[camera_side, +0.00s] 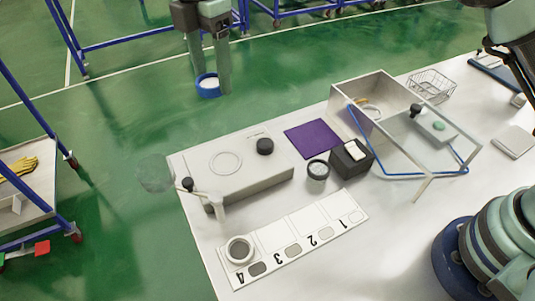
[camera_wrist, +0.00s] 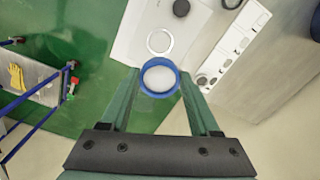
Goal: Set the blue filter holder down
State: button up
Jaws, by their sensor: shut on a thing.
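The blue filter holder (camera_side: 208,86) is a blue ring with a white disc inside. My gripper (camera_side: 210,80) is shut on it and holds it up in the air, at the upper left of the side view. In the wrist view the holder (camera_wrist: 159,77) sits between the two green fingertips (camera_wrist: 158,82). Past it, in the wrist view, the white device on the table shows a pale ring (camera_wrist: 160,40). The same ring (camera_side: 226,162) shows on the device's top in the side view.
The white device (camera_side: 262,180) has a black knob (camera_side: 265,146). A numbered strip (camera_side: 300,238) lies in front, with a round holder (camera_side: 239,250) at its 4 end. A purple mat (camera_side: 312,138), a small jar (camera_side: 318,170), a black block (camera_side: 352,158) and a clear-walled box (camera_side: 372,88) stand to the right.

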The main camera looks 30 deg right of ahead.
aim_at(227, 161)
notch_tip(227, 161, down, 19)
jog(key=shift+f, duration=0.1)
dwell(0.4)
jog(key=o, duration=1.3)
